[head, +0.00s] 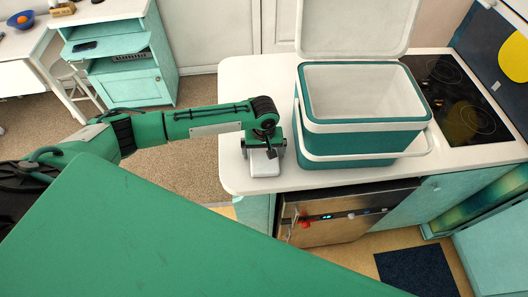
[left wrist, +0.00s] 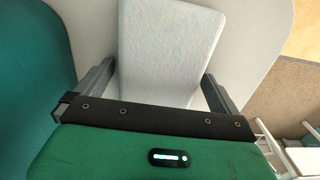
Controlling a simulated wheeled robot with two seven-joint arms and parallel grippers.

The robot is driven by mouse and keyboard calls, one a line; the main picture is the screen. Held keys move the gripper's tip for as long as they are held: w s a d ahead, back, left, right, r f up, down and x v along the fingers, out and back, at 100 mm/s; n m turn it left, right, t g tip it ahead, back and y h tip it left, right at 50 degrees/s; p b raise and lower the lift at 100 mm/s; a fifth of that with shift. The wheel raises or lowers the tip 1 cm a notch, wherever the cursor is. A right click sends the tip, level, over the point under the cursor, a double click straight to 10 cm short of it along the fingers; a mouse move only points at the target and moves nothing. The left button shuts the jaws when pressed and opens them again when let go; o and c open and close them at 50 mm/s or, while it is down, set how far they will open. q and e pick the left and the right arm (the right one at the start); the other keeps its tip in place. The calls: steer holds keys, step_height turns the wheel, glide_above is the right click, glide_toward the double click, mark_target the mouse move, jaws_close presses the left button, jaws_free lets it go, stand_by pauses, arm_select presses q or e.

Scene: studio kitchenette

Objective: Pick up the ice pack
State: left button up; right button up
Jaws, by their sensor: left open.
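The ice pack (left wrist: 165,50) is a pale, flat, rounded slab lying on the white counter. In the left wrist view it lies between the two dark fingers of my left gripper (left wrist: 157,88), a little tilted to them, with a gap visible on each side. Its near end is hidden behind the gripper's body. In the head view my left gripper (head: 263,150) is over the counter's left part, pointing down, and the ice pack (head: 264,166) shows as a pale patch under it. My left gripper is open. My right gripper is not in view.
A teal and white cooler (head: 365,127) with its lid raised stands right of my left gripper, close by. A black cooktop (head: 455,100) is farther right. The counter (head: 245,85) is clear behind the gripper. A steel appliance front (head: 345,215) is below.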

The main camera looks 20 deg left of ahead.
arm_select(q)
steer(key=c, duration=1)
steer(key=shift+c, duration=0.9)
steer(key=shift+r, duration=0.1)
